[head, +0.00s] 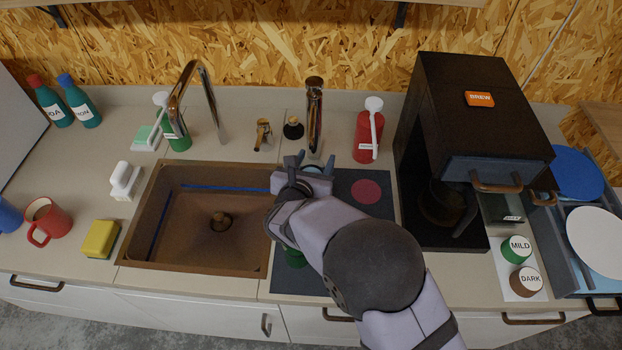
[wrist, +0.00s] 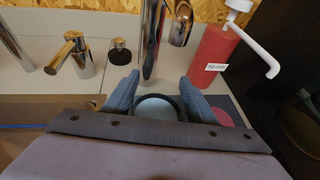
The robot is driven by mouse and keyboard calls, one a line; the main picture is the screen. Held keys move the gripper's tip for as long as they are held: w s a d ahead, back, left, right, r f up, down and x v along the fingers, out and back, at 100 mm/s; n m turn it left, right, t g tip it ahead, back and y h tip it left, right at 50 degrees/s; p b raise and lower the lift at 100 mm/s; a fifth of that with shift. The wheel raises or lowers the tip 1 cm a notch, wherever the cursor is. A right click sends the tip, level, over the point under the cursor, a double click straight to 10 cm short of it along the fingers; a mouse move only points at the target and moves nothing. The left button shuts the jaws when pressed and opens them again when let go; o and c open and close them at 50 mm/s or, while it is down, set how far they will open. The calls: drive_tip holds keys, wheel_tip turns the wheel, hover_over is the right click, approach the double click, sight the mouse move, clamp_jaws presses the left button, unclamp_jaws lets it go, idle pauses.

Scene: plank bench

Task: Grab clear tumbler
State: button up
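A round, pale vessel with a dark rim, which looks like the clear tumbler (wrist: 158,108), is between my fingers in the wrist view. A small pale-blue part of it shows past the gripper in the head view (head: 316,170). My gripper (wrist: 160,80) has its fingers spread, one on each side of the tumbler. It is near the back edge of the dark mat in the head view (head: 312,161). Slight gaps seem to show between fingers and rim, but contact is hard to judge. The tumbler's lower part is hidden by the gripper.
A chrome dispenser (head: 314,105) stands just behind the gripper. A red pump bottle (head: 368,135) stands right of it, with the dark brewer (head: 470,115) farther right. The sink (head: 180,240) lies left. The dark mat (head: 350,205) has a red circle.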

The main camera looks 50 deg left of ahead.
drive_tip(key=c, duration=0.8)
drive_tip(key=shift+r, duration=0.2)
drive_tip(key=shift+r+b, duration=0.35)
drive_tip(key=shift+b, duration=0.25)
drive_tip(key=w+d+b, duration=0.4)
drive_tip(key=w+d, duration=0.2)
wheel_tip(320, 180, up, 14)
drive_tip(key=shift+s+a, duration=0.15)
drive_tip(key=shift+a, duration=0.05)
